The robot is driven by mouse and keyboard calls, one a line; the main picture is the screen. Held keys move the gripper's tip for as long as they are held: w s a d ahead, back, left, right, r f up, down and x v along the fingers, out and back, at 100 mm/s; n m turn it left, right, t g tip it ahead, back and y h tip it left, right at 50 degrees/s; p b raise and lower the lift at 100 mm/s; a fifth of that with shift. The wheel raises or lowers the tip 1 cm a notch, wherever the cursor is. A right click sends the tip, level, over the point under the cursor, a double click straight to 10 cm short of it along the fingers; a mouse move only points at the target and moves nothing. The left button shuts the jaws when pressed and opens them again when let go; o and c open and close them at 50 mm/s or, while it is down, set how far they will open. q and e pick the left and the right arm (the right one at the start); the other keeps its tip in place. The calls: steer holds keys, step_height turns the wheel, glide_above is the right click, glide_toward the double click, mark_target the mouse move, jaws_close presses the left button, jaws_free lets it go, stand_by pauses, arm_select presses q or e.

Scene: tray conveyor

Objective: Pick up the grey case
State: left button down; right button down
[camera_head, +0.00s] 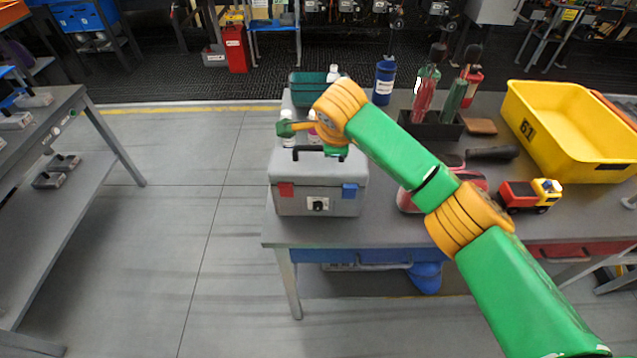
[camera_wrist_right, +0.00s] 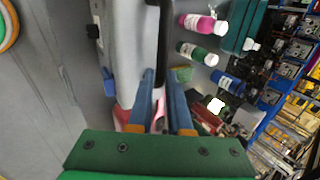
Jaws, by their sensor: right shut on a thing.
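The grey case (camera_head: 318,190), with a red latch, a blue latch and a black top handle (camera_head: 300,152), is upright at the table's front left corner. I cannot tell whether its base touches the table. My right arm reaches over it from the right, with the hand (camera_head: 335,151) above the lid. In the right wrist view my right gripper (camera_wrist_right: 161,76) has its two blue fingers on either side of the case's black handle (camera_wrist_right: 163,45), shut on it. The case's pale side (camera_wrist_right: 130,50) shows beside them. My left gripper is not in view.
Small bottles stand behind the case, with a teal bin (camera_head: 305,88) and a blue bottle (camera_head: 385,80) farther back. To the right are a black holder (camera_head: 430,127), a toy truck (camera_head: 530,195) and a yellow crate (camera_head: 560,150). Floor left of the table is clear.

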steer(key=shift+r, duration=0.1)
stand_by(0.3)
steer(key=shift+w+r+b, duration=0.15)
steer(key=shift+b, duration=0.2)
steer(key=shift+r+b, duration=0.45)
steer(key=shift+r, duration=0.15)
steer(key=s+r+b, duration=0.6)
steer(key=s+r, duration=0.5)
steer(key=s, duration=0.3)
steer(key=shift+a+r+b, duration=0.2)
steer(key=shift+a+b, duration=0.2)
steer(key=shift+a, duration=0.05)
